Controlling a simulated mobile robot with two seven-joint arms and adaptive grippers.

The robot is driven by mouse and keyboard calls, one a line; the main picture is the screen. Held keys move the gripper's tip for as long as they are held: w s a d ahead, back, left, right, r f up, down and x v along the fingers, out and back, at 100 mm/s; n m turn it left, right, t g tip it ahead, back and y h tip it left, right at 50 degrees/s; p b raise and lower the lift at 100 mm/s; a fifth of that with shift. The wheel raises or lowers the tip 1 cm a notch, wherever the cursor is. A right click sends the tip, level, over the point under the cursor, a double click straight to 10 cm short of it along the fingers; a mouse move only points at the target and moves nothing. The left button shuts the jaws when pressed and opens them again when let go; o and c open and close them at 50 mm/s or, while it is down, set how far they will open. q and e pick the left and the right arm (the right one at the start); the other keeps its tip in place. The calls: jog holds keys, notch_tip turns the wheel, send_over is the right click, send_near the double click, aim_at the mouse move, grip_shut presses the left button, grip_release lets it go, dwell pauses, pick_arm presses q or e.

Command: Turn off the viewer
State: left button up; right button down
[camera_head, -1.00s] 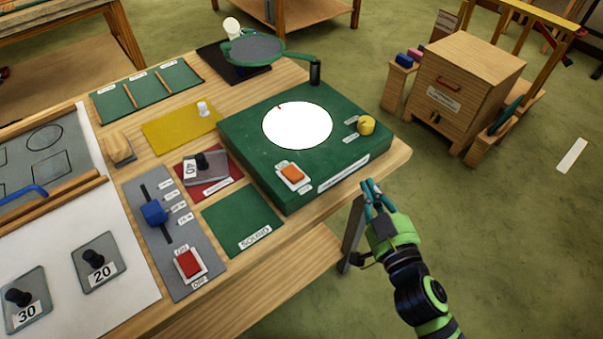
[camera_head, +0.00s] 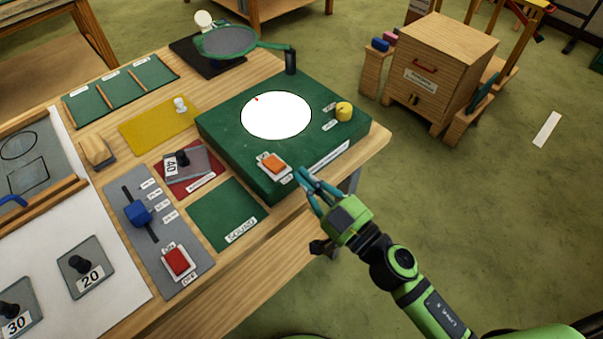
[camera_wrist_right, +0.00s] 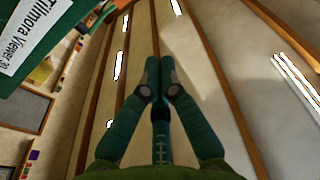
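The viewer (camera_head: 222,152) is a green box on the wooden table with a bright white disc (camera_head: 276,115) on top. An orange rocker switch (camera_head: 273,163) sits on its front part, and a yellow knob (camera_head: 344,112) is at its right. My right gripper (camera_head: 306,172) is just off the front edge of the viewer, near the orange switch and apart from it. Its teal fingertips look closed together in the right wrist view (camera_wrist_right: 159,62), with nothing between them. A corner of the viewer with its printed label (camera_wrist_right: 42,35) shows there. My left gripper is not in view.
A grey panel with a red switch (camera_head: 177,262) and blue slider (camera_head: 138,213) lies left of the viewer. A magnifier (camera_head: 229,42) on a green arm stands behind it. A wooden cabinet (camera_head: 440,70) stands on the floor at the right.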

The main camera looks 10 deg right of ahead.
jog(key=r+p, duration=0.1)
jog(key=p, duration=0.1)
send_over(283, 175)
jog(key=shift+r, duration=0.2)
jog(key=f+b, duration=0.1)
jog(key=f, duration=0.2)
jog(key=shift+w+a+b, duration=0.15)
jog(key=shift+w+b, duration=0.05)
jog(key=shift+b, duration=0.2)
jog(key=shift+s+f+b, duration=0.25)
jog(key=shift+f+b, duration=0.1)
jog(key=shift+f, duration=0.2)
